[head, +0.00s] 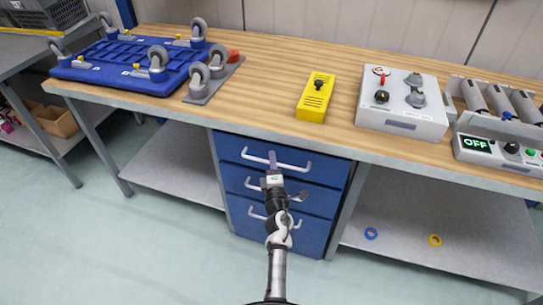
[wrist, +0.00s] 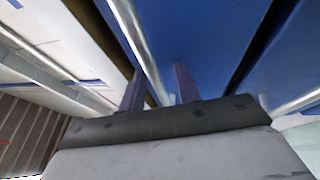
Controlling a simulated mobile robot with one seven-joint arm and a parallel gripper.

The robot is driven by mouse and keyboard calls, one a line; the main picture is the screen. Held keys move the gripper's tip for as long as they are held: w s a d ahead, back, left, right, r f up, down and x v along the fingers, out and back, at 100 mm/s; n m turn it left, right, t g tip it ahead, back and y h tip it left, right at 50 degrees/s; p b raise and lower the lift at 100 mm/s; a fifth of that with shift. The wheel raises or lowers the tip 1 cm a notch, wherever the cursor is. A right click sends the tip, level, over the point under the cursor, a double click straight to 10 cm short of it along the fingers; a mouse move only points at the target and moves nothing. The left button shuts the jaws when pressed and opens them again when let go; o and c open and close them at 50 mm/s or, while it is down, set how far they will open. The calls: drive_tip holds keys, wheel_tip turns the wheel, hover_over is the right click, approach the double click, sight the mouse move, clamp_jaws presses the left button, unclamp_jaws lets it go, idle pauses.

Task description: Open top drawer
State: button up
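The blue drawer unit (head: 236,181) hangs under the workbench with several drawers, each with a pale bar handle. The top drawer (head: 231,143) looks shut. My gripper (head: 272,158) is in front of it, its fingers at the middle of the top handle (head: 298,167). In the wrist view my gripper's two fingers (wrist: 160,84) stand apart with a gap between them. A silver bar (wrist: 139,42), seemingly the handle, runs down into that gap beside the left finger. Whether it touches a finger I cannot tell.
The wooden worktop (head: 270,75) overhangs the drawers. On it are a blue wheeled dolly (head: 125,62), a yellow box (head: 316,98) and a grey control box (head: 403,105). Lower shelves (head: 185,160) flank the drawers. The floor (head: 150,255) in front is clear.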

drive_tip(key=shift+c, duration=0.2)
clamp_jaws()
drive_tip(key=shift+s, duration=0.15)
